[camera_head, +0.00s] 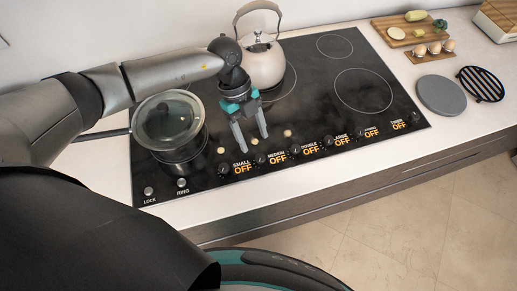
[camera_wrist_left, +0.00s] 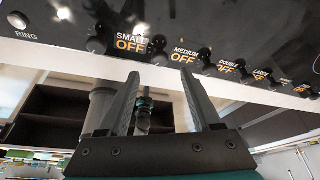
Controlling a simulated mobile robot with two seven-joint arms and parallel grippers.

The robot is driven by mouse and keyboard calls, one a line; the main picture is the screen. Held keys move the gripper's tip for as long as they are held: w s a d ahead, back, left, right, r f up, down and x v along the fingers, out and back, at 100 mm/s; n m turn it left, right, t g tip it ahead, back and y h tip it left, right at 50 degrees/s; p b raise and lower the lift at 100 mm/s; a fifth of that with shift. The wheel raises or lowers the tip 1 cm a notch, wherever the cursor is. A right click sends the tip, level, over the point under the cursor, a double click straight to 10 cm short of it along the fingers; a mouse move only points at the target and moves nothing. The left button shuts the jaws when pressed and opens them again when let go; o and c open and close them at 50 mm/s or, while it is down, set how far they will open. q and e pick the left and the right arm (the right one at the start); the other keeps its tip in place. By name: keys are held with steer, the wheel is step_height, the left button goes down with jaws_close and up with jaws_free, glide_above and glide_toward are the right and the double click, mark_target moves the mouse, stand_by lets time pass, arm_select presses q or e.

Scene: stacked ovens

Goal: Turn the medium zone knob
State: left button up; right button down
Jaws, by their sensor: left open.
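The medium zone knob (camera_head: 260,160) is a small dark knob on the front strip of the black cooktop, left of the orange "MEDIUM OFF" display. It also shows in the left wrist view (camera_wrist_left: 159,56), just beyond the fingertips and roughly in line with the gap between them. My left gripper (camera_head: 252,143) is open and empty, its fingers pointing down over the cooktop just behind this knob. In the left wrist view the two fingers (camera_wrist_left: 160,77) stand apart with nothing between them. I cannot tell how high the tips are above the glass. My right gripper is not in view.
The small zone knob (camera_head: 224,169) and double zone knob (camera_head: 295,151) flank the medium knob. A lidded pot (camera_head: 168,125) stands left and a kettle (camera_head: 263,62) behind. A cutting board (camera_head: 398,29) with food lies at the back right. The front cooktop centre is otherwise clear.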

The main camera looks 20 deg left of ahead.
mark_target(260, 157)
arm_select(q)
steer(key=x, duration=0.6)
steer(key=shift+d, duration=0.1)
steer(key=shift+c, duration=0.2)
jaws_close()
